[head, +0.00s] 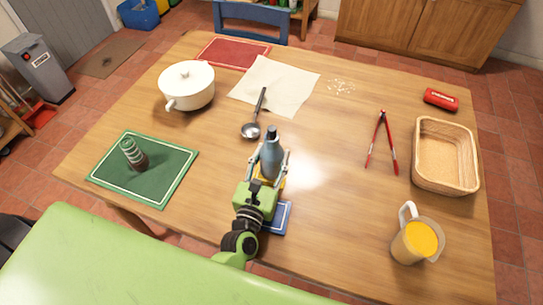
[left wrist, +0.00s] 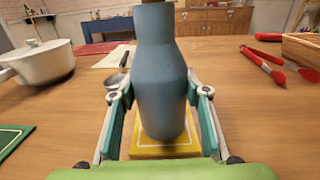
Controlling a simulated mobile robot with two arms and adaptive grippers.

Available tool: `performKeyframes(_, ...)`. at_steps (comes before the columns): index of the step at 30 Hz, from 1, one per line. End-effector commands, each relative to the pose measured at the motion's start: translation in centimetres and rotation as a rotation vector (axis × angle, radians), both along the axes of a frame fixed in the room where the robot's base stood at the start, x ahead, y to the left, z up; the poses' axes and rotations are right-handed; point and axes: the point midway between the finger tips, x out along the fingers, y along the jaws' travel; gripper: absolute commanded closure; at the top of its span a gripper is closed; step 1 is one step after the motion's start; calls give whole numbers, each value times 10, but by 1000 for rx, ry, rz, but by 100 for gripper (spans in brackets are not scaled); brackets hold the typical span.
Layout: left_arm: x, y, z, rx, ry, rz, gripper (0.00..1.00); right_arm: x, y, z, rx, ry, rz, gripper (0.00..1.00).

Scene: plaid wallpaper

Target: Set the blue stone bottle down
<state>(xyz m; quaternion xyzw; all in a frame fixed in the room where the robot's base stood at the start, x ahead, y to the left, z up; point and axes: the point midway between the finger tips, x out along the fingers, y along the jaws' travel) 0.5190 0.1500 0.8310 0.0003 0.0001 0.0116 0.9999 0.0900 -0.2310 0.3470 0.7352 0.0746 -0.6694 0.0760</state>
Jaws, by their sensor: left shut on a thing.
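The blue stone bottle (head: 271,157) is upright near the front middle of the table. My left gripper (head: 269,166) is shut on it, with one finger on each side. In the left wrist view, the bottle (left wrist: 165,75) stands between the fingers of my left gripper (left wrist: 160,98). Its base is over a yellow square mat (left wrist: 150,151); I cannot tell whether it touches it. A blue mat (head: 281,219) with a white border lies partly under my left arm. My right gripper is not in view.
A ladle (head: 250,130) lies just behind the bottle, with a cloth (head: 275,85) beyond. A white pot (head: 187,86) and green mat (head: 170,165) with a dark jar are left. Red tongs (head: 381,145), a basket (head: 447,187) and a juice jug (head: 416,242) are right. Table right of the bottle is clear.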

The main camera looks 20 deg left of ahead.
Motion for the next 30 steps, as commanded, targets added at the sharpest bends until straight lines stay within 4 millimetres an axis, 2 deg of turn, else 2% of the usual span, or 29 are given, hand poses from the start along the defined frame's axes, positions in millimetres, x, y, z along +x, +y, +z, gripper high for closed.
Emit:
performKeyframes(1,0,0,-2,1,0,0,52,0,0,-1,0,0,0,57)
performKeyframes(3,0,0,-1,1,0,0,40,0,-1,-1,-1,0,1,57)
performKeyframes(16,-2,0,3,0,1,0,40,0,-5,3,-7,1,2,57)
performKeyframes(20,-23,0,-1,2,3,0,40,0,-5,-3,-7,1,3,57)
performKeyframes(30,-93,-2,0,-1,3,-2,40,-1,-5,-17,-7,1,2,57)
